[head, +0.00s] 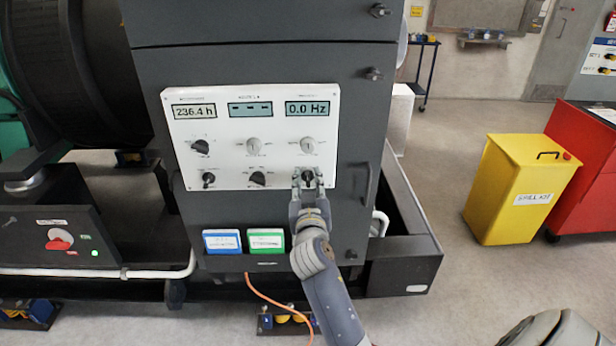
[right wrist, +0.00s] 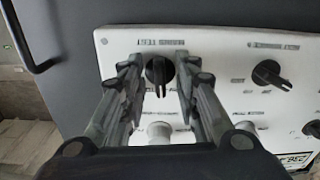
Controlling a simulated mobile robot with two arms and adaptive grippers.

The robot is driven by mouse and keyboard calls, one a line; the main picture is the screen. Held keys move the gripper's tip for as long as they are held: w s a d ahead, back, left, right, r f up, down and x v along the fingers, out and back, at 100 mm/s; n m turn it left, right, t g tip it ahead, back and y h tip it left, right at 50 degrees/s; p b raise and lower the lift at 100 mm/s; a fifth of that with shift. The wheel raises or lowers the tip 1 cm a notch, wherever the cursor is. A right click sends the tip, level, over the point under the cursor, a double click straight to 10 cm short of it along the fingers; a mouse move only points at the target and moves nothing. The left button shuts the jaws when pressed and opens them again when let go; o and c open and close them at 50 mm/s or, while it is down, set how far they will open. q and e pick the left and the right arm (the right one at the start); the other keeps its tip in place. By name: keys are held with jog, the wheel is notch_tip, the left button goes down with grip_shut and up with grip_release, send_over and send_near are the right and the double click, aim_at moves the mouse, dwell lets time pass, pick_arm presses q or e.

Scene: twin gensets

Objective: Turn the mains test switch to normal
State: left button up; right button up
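The mains test switch is a black rotary knob (head: 308,176) at the bottom right of the white control panel (head: 230,166). In the right wrist view, the knob (right wrist: 158,72) has its handle vertical in the picture, under a label too blurred to read surely. My right gripper (head: 307,181) is at the knob, with one finger on each side. In the right wrist view, the gripper (right wrist: 158,88) is open, with a gap between each finger and the handle. I cannot tell whether the fingertips touch the panel. My left gripper is not in view.
Other black knobs (head: 257,179) and grey knobs (head: 307,145) sit close by under three displays. A cabinet handle (head: 371,184) is right of the panel. A yellow spill kit bin (head: 508,190) stands right; the floor between is clear.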

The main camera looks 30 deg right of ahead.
jog(key=shift+s+a, duration=0.1)
jog(key=shift+s+a+r, duration=0.15)
jog(key=shift+s+r, duration=0.05)
jog(key=c, duration=0.4)
grip_shut()
jog(key=shift+n, duration=0.3)
jog(key=shift+w+n, duration=0.1)
jog(key=shift+n, duration=0.9)
jog(key=shift+f+n+p, duration=0.1)
jog(key=shift+n+p, duration=0.3)
jog(key=shift+n, duration=0.9)
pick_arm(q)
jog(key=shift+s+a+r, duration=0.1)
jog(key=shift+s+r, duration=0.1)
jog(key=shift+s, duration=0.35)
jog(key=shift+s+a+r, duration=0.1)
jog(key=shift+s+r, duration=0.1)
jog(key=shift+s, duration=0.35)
